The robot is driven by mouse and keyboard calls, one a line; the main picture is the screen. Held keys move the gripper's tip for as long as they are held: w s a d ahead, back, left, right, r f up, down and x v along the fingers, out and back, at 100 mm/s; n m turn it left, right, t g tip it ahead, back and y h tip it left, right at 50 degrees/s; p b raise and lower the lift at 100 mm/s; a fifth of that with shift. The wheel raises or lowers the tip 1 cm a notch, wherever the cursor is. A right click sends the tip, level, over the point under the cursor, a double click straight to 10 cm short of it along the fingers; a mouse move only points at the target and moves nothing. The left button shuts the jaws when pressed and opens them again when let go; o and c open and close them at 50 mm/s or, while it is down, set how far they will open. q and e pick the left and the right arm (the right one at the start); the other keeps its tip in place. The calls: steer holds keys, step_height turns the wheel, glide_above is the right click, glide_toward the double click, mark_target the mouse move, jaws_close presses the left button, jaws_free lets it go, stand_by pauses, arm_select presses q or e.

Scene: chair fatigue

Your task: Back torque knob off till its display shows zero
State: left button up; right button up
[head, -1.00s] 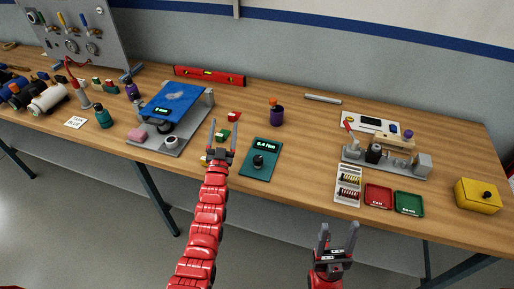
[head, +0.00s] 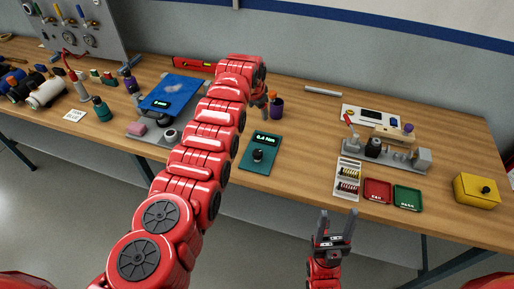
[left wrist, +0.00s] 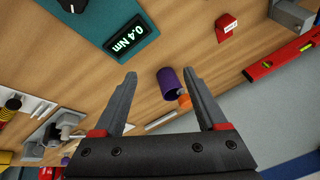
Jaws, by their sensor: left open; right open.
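The torque unit is a teal plate (head: 252,164) on the bench with a black knob (head: 258,155) standing upright. Its display (head: 266,139) reads 0.4 Nm in green; the left wrist view shows the display (left wrist: 125,36) and part of the knob (left wrist: 72,5) at the top edge. My left gripper (head: 262,102) is beyond the unit, by the purple bottle, partly hidden by its own wrist. In the left wrist view its open jaws (left wrist: 164,92) hold nothing and are apart from the knob. My right gripper (head: 335,225) is open and empty in front of the bench.
A blue-topped test stand (head: 171,95) is left of the unit. Parts tray (head: 347,180), red tray (head: 378,190) and green tray (head: 407,197) lie right. Bench between is clear.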

arm_select(q)
steer(key=s+r+m+g+y, duration=0.15)
steer(key=s+r+g, duration=0.25)
steer(key=s+r, duration=0.5)
steer(key=b, duration=0.6)
glide_above(257, 152)
step_height(257, 152, down, 8)
steer(key=shift+g, duration=0.3)
step_height(257, 152, down, 9)
steer(key=shift+f+p, duration=0.15)
steer(key=shift+p, duration=1)
steer(key=shift+f, duration=0.6)
